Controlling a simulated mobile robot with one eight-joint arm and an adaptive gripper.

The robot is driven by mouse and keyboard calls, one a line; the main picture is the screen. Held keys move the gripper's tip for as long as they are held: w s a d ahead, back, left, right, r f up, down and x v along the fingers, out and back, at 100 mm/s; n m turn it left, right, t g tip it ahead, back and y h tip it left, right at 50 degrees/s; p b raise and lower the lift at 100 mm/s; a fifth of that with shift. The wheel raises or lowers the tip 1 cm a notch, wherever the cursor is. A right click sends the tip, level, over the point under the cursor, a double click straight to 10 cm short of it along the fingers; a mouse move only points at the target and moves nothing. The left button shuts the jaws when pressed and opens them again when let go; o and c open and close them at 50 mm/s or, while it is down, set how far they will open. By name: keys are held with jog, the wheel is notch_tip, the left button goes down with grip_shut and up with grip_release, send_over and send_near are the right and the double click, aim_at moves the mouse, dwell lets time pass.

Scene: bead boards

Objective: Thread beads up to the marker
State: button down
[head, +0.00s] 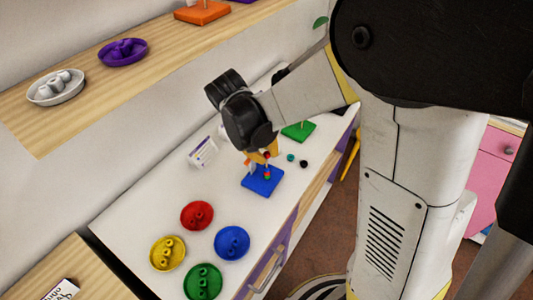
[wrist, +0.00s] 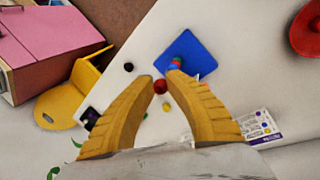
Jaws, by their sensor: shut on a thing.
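My gripper (wrist: 160,82) has yellow fingers and is shut on a red bead (wrist: 160,87). In the head view my gripper (head: 266,154) is above the blue board (head: 262,186), which also shows in the wrist view (wrist: 195,52). I cannot make out the marker clearly.
Red (head: 197,215), yellow (head: 167,253), blue (head: 232,242) and green (head: 203,282) dishes hold beads. A teal bead (head: 290,157) and a black bead (head: 304,163) lie right of the board. A green board (head: 299,131) stands behind; a white card (head: 203,152) is at left.

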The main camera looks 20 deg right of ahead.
aim_at(266, 169)
jog(key=shift+f+b, duration=0.75)
jog(key=shift+f, duration=0.15)
dwell(0.5)
jog(key=shift+f+b, duration=0.65)
jog(key=shift+f, duration=0.1)
jog(key=c, duration=1.4)
grip_release()
jog(key=v, duration=1.2)
